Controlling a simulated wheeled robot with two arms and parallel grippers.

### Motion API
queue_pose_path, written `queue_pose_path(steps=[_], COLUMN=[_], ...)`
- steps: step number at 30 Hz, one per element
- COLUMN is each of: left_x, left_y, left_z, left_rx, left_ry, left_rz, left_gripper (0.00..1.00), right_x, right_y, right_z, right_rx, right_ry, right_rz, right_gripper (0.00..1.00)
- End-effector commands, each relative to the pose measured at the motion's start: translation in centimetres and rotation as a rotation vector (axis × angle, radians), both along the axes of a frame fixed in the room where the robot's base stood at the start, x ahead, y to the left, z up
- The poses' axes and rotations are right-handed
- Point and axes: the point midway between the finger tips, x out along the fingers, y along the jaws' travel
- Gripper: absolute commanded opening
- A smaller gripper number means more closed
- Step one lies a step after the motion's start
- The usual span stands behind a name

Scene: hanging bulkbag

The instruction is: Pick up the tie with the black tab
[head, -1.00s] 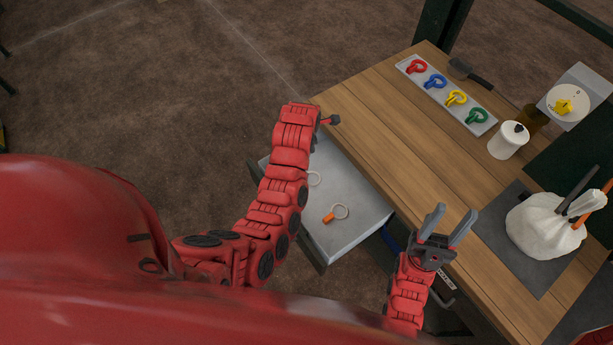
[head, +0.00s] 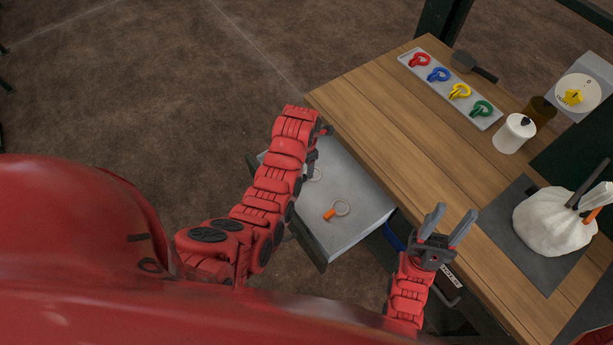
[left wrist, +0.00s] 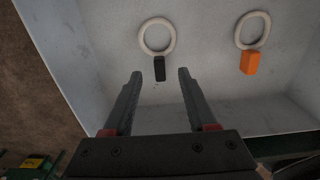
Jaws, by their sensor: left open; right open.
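The tie with the black tab lies in the open drawer; its white ring (left wrist: 157,37) and black tab (left wrist: 160,68) show in the left wrist view. In the head view part of its ring (head: 316,174) shows beside my left arm, which hides the rest. My left gripper (left wrist: 158,75) is open above the drawer, its fingers on either side of the black tab in the picture and not closed on it. In the head view its fingers are mostly hidden by the arm. My right gripper (head: 452,222) is open and empty by the table's front edge.
A tie with an orange tab (head: 336,210) lies in the same drawer (head: 350,235), right of the black one.

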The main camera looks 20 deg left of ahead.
Motion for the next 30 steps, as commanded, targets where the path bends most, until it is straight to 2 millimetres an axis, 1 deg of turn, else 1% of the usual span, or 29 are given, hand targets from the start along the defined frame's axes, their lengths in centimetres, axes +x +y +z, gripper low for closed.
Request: queue_pose_path(steps=[8,14,18,21,24,30], left_x=[-0.1,-0.2,-0.1,-0.2,-0.2,-0.1], left_y=[0.1,0.3,0.3,0.3,0.3,0.3], left_z=[-1.2,-3.2,-4.7,-5.3,-5.7,-5.8], left_rx=[0.0,0.001,0.001,0.0,0.0,0.0], left_ry=[0.002,0.006,0.004,0.004,0.004,0.0], left_rz=[0.0,-0.001,-0.001,-0.001,0.0,0.0], left_gripper=[0.57,0.57,0.57,0.57,0.57,0.57], right_x=[0.0,0.0,0.0,0.0,0.0,0.0], right_y=[0.0,0.0,0.0,0.0,0.0,0.0], right_z=[0.9,2.1,2.2,2.3,2.4,2.4], right_rx=[0.0,0.0,0.0,0.0,0.0,0.0], right_ry=[0.0,0.0,0.0,0.0,0.0,0.0], right_rz=[0.0,0.0,0.0,0.0,0.0,0.0], right_gripper=[0.47,0.47,0.47,0.47,0.47,0.47])
